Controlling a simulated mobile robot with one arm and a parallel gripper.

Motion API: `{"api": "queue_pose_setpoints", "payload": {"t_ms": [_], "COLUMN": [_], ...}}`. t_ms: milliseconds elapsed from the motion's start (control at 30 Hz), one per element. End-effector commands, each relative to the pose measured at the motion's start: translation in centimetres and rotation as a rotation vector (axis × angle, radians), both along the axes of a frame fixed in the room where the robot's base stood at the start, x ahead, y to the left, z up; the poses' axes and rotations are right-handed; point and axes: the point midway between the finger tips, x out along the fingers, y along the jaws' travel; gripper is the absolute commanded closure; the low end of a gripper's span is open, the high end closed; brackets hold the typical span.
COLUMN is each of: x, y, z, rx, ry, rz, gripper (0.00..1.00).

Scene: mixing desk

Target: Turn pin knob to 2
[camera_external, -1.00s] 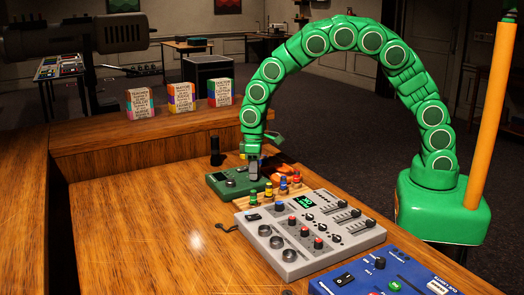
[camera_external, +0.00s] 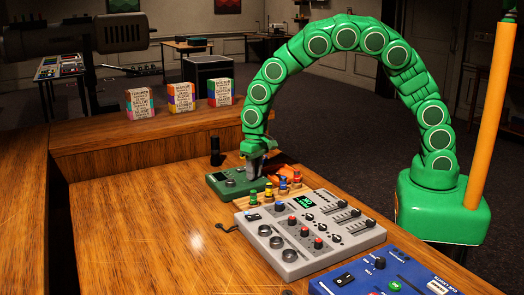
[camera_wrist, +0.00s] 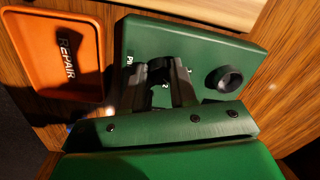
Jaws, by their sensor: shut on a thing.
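The green box (camera_external: 218,187) stands at the far end of the desk. In the wrist view the green box (camera_wrist: 200,45) has part of a "PI" label and a "2" mark on its top. A round dark knob (camera_wrist: 229,79) on it stands clear of my fingers. My gripper (camera_external: 256,174) is down at the box's right part. In the wrist view my gripper (camera_wrist: 168,88) has its dark fingers shut on the pin knob by the label. The fingers hide most of that knob, so its pointer cannot be read.
An orange "REPAIR" tray (camera_wrist: 88,25) lies beside the box. Several coloured knobs or pegs (camera_external: 268,191) stand close in front. A grey mixer (camera_external: 270,243) and a blue panel (camera_external: 350,284) are nearer. The desk's left side (camera_external: 140,230) is mostly clear.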

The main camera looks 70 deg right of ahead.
Motion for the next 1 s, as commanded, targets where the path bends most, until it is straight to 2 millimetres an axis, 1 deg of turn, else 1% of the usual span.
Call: {"api": "queue_pose_setpoints", "payload": {"t_ms": [200,500,733,1000], "x": [0.11,0.14,0.15,0.16], "y": [0.01,0.06,0.09,0.09], "z": [0.15,0.19,0.21,0.21], "rx": [-0.001,0.0,0.001,0.001], "ry": [-0.005,-0.006,-0.006,-0.006], "rz": [-0.184,-0.369,-0.439,-0.459], "gripper": [1.0,1.0,1.0,1.0]}}
